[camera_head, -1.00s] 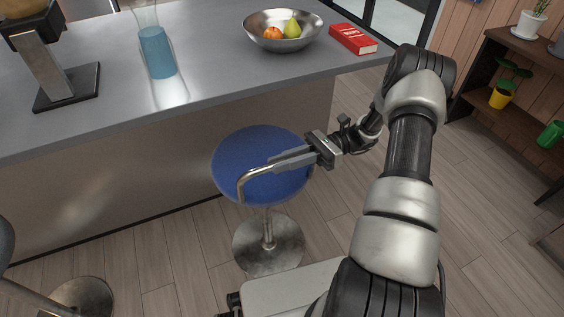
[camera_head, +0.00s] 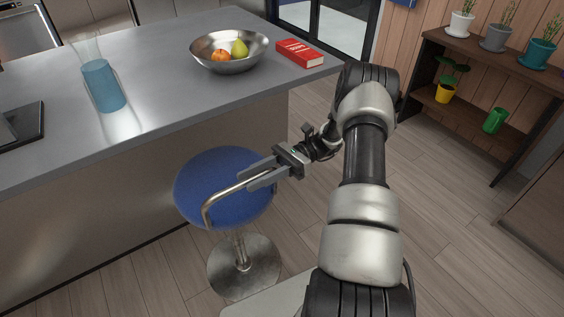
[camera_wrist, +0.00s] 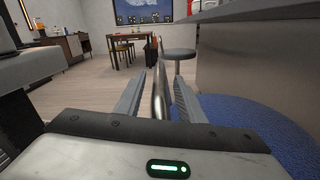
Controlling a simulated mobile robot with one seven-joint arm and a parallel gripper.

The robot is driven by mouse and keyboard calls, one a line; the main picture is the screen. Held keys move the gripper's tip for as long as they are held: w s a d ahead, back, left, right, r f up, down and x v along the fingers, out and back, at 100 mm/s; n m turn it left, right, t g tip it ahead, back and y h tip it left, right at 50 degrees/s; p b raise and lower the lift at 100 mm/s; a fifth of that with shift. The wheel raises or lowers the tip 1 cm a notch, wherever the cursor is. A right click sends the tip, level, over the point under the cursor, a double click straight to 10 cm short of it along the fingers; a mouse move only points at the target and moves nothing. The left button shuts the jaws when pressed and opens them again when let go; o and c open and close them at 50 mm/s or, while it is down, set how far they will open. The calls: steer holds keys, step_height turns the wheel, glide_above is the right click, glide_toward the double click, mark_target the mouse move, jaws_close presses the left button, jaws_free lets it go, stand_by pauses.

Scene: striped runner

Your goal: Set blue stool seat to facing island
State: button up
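The blue stool seat (camera_head: 222,180) is round and stands beside the grey-topped island (camera_head: 150,110). A bent metal rail (camera_head: 222,196) rises at the seat's near side, away from the island. My gripper (camera_head: 254,175) is at the rail's right part, above the seat's right edge. In the wrist view, the rail (camera_wrist: 160,92) passes between the two fingers, with gaps on both sides, so the gripper is open around it. The seat (camera_wrist: 255,118) shows at lower right there, beside the island's side (camera_wrist: 260,65). The rail's far end is hidden by the gripper.
A metal bowl (camera_head: 228,62) with fruit, a red book (camera_head: 299,54) and a blue-filled glass vessel (camera_head: 102,88) stand on the island. A plant shelf (camera_head: 480,68) stands at right. The wooden floor (camera_head: 440,220) is clear on the right.

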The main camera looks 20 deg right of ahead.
steer(key=w+d, duration=0.2)
steer(key=d, duration=1.2)
steer(key=shift+d+b, duration=0.3)
steer(key=shift+b, duration=0.1)
steer(key=shift+w, duration=0.1)
